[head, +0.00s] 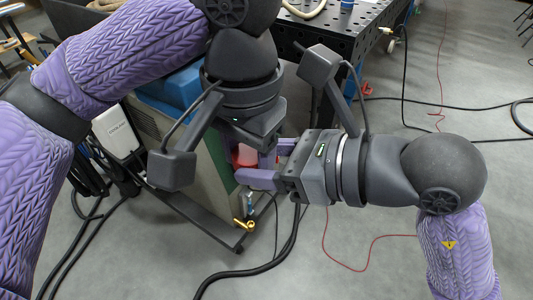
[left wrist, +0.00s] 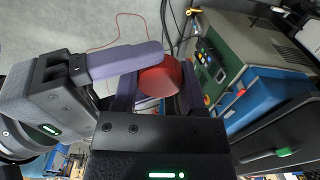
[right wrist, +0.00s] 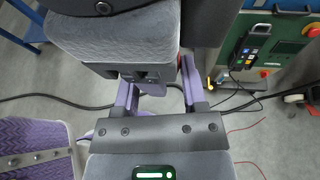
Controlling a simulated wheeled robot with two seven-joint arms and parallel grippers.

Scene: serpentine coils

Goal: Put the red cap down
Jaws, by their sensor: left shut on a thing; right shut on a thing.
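The red cap (head: 245,156) shows in the head view as a small red patch, partly hidden by my grippers. In the left wrist view the cap (left wrist: 160,78) is larger, with a paler flat face. My left gripper (left wrist: 158,88) is shut on it, with a finger on each side. My right gripper (head: 262,165) comes in from the right and is also shut on the cap. One of its purple fingers crosses beside the cap in the left wrist view.
A grey-green machine with a blue top (left wrist: 262,92) and control panel stands close by. A black perforated table (head: 340,28) is at the back. Black hoses (head: 270,262) and a red cable lie on the grey floor. A brass fitting (head: 245,225) sits low on the machine.

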